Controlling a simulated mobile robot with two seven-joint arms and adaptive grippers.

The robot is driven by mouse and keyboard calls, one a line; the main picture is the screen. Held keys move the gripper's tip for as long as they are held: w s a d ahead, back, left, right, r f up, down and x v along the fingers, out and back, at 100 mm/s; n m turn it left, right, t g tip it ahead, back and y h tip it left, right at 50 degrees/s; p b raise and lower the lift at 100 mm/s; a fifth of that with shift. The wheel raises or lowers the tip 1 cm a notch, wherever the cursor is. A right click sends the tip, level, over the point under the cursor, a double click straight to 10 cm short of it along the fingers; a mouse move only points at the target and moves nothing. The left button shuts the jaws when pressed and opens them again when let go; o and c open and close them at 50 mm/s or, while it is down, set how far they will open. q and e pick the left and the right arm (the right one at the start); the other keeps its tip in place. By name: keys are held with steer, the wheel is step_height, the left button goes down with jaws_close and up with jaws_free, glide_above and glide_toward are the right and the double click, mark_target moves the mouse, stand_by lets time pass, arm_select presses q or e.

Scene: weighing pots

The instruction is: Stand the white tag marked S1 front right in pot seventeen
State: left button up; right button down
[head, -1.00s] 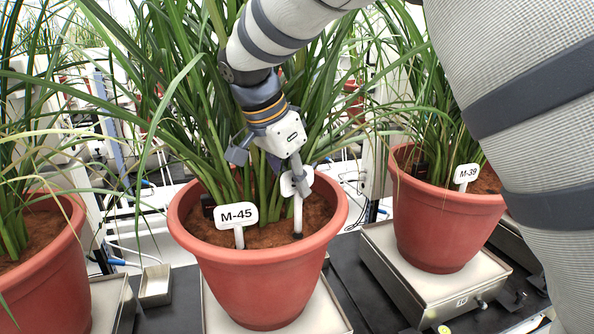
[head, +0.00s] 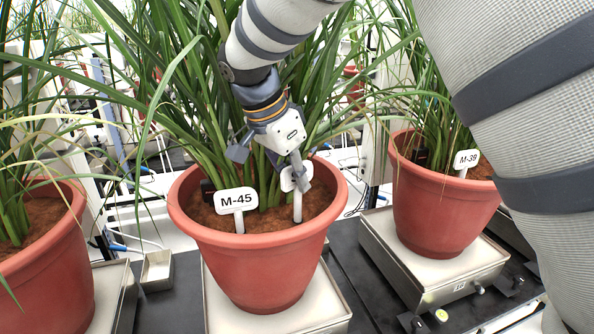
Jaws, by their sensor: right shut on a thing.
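The middle red-brown pot (head: 262,262) holds a tall leafy plant in brown soil; I see no pot number on it. My right gripper (head: 302,179) reaches down over its front right part and is shut on a white tag (head: 288,180). The tag is upright, its stem going down to the soil right of the plant's stalks. The gripper covers much of its face, so its marking cannot be read. Another white tag marked M-45 (head: 236,201) stands at the pot's front left. My left gripper is not in view.
A right pot (head: 442,210) with tag M-39 (head: 466,159) stands on a scale (head: 437,280). A left pot (head: 45,275) is partly cut off. A small metal tray (head: 157,271) sits between pots. Long leaves hang around my arm.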

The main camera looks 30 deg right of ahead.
mark_target(295, 187)
steer(key=shift+f, duration=1.55)
steer(key=c, duration=1.6)
jaws_free()
steer(key=v, duration=1.2)
